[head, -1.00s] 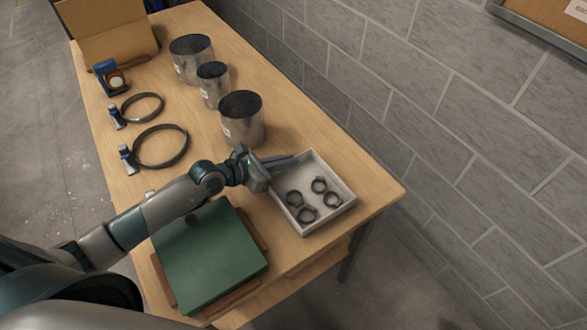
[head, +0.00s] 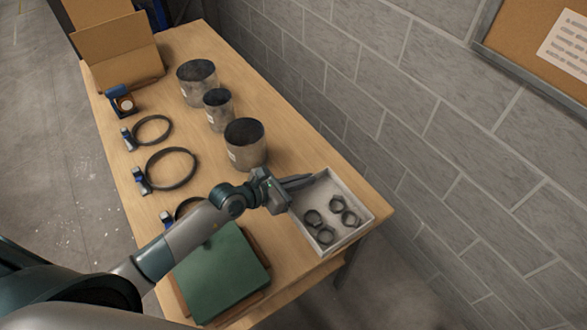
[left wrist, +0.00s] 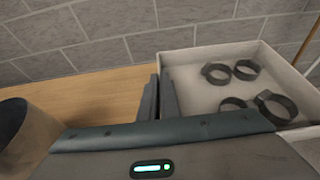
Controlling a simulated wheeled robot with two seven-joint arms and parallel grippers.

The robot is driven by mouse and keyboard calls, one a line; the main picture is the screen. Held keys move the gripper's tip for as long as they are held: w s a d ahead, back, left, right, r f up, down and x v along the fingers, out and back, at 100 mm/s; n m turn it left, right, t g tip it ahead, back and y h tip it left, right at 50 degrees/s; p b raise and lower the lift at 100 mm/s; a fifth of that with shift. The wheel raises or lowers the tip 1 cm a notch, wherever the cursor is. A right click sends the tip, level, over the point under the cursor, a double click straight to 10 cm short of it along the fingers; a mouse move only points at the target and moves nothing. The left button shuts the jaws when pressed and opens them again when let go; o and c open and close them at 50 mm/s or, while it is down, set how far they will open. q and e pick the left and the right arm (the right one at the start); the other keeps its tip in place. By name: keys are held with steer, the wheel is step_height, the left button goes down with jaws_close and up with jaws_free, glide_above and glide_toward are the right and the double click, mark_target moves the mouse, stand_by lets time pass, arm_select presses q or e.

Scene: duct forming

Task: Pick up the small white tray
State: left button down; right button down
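The small white tray (head: 356,238) is at the near right end of the table in the head view, with several dark ring clamps (head: 337,204) in it. My left gripper (head: 300,184) reaches its left side. In the left wrist view, the two fingers (left wrist: 159,99) are close together, one on each side of the tray's left wall, and the tray (left wrist: 205,62) extends to the right. The fingers appear shut on that wall. I cannot tell whether the tray is clear of the tabletop. My right gripper is not in view.
Metal cylinders (head: 246,146) stand along the wall side of the wooden table (head: 215,160). Large ring clamps (head: 170,169), a blue tool (head: 121,101) and a cardboard box (head: 125,55) are further left. A green-topped block (head: 222,275) lies near my arm. A block wall (head: 350,90) bounds the far side.

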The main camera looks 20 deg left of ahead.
mark_target(325, 210)
arm_select(q)
steer(key=d+r, duration=0.1)
steer(key=d, duration=0.1)
steer(key=s+d+r, duration=0.1)
steer(key=shift+s+d+r+b, duration=0.2)
steer(key=shift+d+b, duration=0.1)
steer(key=shift+d, duration=0.05)
steer(key=shift+s+d+r, duration=0.25)
steer(key=shift+d+r, duration=0.15)
steer(key=shift+d, duration=0.2)
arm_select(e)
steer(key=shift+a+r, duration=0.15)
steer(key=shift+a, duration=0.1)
arm_select(q)
steer(key=shift+a+f, duration=0.1)
